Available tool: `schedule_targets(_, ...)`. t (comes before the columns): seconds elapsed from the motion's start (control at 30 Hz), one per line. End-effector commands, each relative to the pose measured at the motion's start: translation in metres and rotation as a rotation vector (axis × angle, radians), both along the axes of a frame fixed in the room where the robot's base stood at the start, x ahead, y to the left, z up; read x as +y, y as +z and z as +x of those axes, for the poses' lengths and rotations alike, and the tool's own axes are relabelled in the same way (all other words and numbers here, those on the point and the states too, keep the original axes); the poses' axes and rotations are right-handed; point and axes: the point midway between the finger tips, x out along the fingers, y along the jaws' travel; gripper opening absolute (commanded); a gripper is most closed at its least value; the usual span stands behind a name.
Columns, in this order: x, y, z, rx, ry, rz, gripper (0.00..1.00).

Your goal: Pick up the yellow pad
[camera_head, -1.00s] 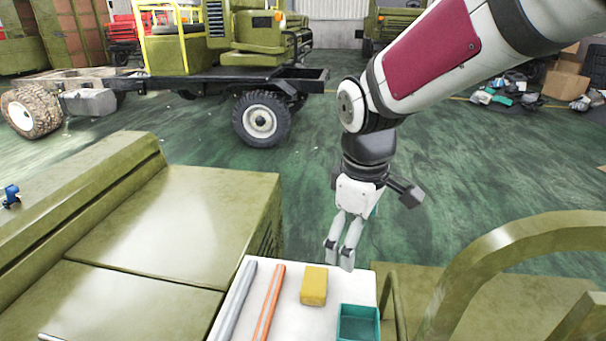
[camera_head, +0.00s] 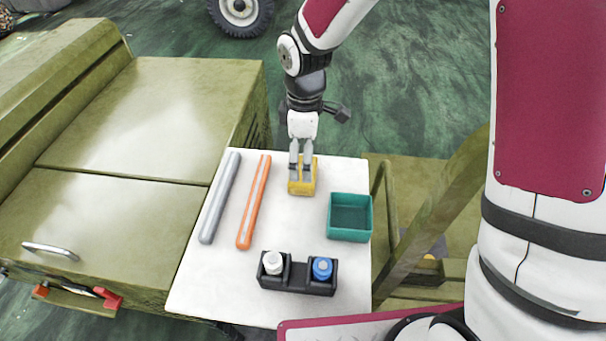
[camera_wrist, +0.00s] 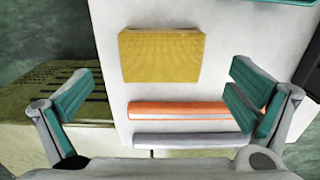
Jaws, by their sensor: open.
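The yellow pad (camera_head: 302,186) is a small block lying on the white tabletop (camera_head: 200,285), near its far edge. My gripper (camera_head: 301,162) is over the pad's far part in the head view and hides some of it. In the wrist view the pad (camera_wrist: 160,56) is in full view, ahead of and between the two spread fingers (camera_wrist: 155,110). I cannot tell the exact height of the fingertips above the pad.
Left of the pad lie an orange bar (camera_head: 254,202) and a grey bar (camera_head: 220,198). A teal open box (camera_head: 350,233) stands to its right. Nearer is a black holder (camera_head: 297,283) with a white-capped bottle (camera_head: 272,262) and a blue-capped bottle (camera_head: 322,269). Green vehicle bodywork (camera_head: 150,110) borders the left.

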Motion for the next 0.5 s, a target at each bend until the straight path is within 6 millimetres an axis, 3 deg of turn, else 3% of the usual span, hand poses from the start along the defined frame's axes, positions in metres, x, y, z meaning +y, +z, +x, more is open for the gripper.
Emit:
schedule_targets(0.23,0.001,-0.014,0.0,0.001,-0.001,0.0,1.0)
schedule_targets(0.5,0.003,-0.052,-0.001,0.002,0.0,-0.002,1.0)
